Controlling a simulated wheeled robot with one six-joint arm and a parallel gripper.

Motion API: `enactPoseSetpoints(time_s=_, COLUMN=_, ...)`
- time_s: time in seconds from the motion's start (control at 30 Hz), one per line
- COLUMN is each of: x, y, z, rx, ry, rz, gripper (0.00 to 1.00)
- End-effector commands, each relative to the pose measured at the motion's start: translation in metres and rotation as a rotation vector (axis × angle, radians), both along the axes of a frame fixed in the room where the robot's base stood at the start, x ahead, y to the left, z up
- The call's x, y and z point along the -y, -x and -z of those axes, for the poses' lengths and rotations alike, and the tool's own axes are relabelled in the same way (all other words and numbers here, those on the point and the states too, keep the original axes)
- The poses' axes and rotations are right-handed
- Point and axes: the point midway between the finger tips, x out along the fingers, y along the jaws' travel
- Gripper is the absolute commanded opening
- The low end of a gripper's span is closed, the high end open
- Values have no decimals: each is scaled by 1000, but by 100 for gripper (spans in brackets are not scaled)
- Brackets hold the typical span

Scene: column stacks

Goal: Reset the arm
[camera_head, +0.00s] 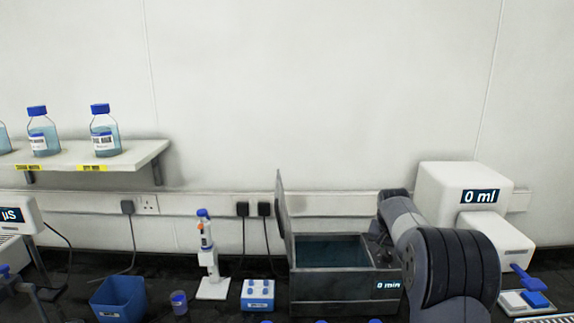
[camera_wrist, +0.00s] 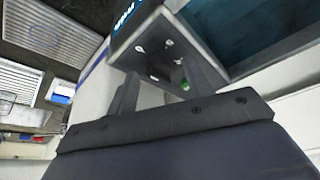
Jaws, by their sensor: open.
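My arm (camera_head: 458,265) rises at the right of the head view, in front of the white dispenser. In the wrist view my gripper (camera_wrist: 168,72) has its two dark fingers apart, with nothing seen between them.
A pipette on a stand (camera_head: 209,262), a blue-white rack (camera_head: 257,294), a blue bin (camera_head: 119,300) and a small blue cup (camera_head: 179,303) stand left of the bath. The white dispenser (camera_head: 440,185) reads 0 ml. A shelf (camera_head: 135,155) holds blue-capped bottles. The wall above is clear.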

Motion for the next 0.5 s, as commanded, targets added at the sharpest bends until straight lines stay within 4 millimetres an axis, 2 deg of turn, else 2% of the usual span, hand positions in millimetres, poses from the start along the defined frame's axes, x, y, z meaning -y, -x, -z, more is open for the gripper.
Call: enactPoseSetpoints(time_s=0.5, x=-2, y=-2, z=-1, rx=-1, ry=-1, rz=344, gripper=49)
